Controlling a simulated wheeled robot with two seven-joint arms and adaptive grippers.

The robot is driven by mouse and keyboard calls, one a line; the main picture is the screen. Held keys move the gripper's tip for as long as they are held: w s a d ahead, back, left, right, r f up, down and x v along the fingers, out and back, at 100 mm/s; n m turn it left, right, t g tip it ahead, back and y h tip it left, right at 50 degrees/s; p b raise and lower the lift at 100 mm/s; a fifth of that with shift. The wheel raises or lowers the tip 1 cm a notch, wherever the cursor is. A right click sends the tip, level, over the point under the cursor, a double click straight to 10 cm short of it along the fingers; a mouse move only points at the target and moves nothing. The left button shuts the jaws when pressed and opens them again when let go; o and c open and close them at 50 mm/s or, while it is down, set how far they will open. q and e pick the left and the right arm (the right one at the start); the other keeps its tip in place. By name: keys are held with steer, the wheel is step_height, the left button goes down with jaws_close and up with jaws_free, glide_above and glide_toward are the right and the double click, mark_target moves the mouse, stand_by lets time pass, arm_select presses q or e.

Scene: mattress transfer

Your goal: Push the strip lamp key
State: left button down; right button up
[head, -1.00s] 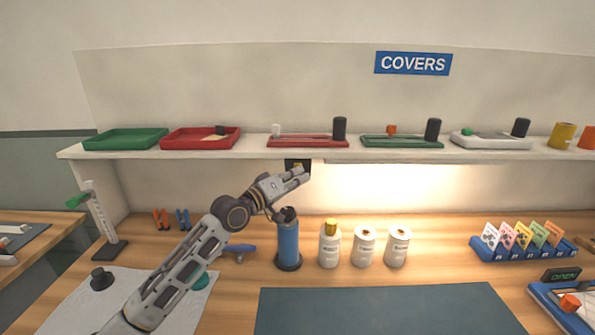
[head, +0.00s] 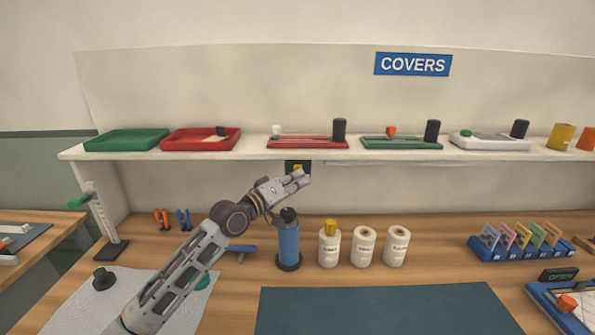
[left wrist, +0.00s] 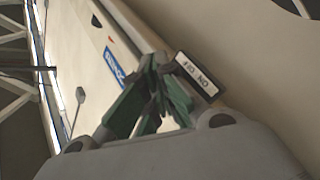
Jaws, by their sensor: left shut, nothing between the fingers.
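The strip lamp key is a small yellow key (head: 297,167) in a dark box (head: 289,167) under the shelf, partly hidden by my gripper. The strip lamp (head: 420,163) runs along the shelf underside to its right and is dark. My left gripper (head: 304,177) is shut and empty, its tips just below and in front of the box; contact cannot be told. In the left wrist view the shut fingertips (left wrist: 158,62) are beside an ON OFF label (left wrist: 200,76); the key itself is not clear there. My right gripper is out of view.
The white shelf (head: 250,155) carries trays and cover fixtures above the gripper. A blue bottle (head: 288,245) stands below the gripper, with white canisters (head: 364,247) to its right. A dark mat (head: 390,310) lies clear in front.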

arm_select(q)
steer(key=s+p, duration=0.4)
steer(key=s, duration=0.2)
steer(key=shift+p, duration=0.3)
stand_by(0.4)
stand_by(0.4)
step_height(320, 180, up, 9)
steer(key=p, duration=0.9)
steer(key=shift+r+p, duration=0.5)
steer(key=shift+r, duration=0.05)
steer(key=shift+s+f, duration=0.1)
